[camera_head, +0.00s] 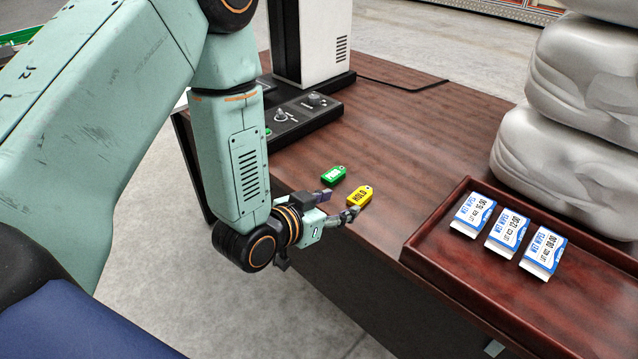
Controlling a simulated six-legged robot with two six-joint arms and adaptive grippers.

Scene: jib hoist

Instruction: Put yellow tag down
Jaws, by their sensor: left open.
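The yellow tag (360,196), with dark lettering that looks like HOLD, lies on the brown wooden desk (400,130) near its front edge. A green tag (333,175) lies just behind and to the left of it. My left gripper (341,206) is low at the desk's front edge, its fingers apart and pointing at the yellow tag. One fingertip is close in front of the yellow tag; I cannot tell whether they touch. The other finger is near the green tag. My right gripper is not in view.
A brown tray (440,235) on the right holds three wet wipes packs (507,232). A control box with knobs (300,115) and a white device (312,40) stand at the back left. The desk's middle is clear.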

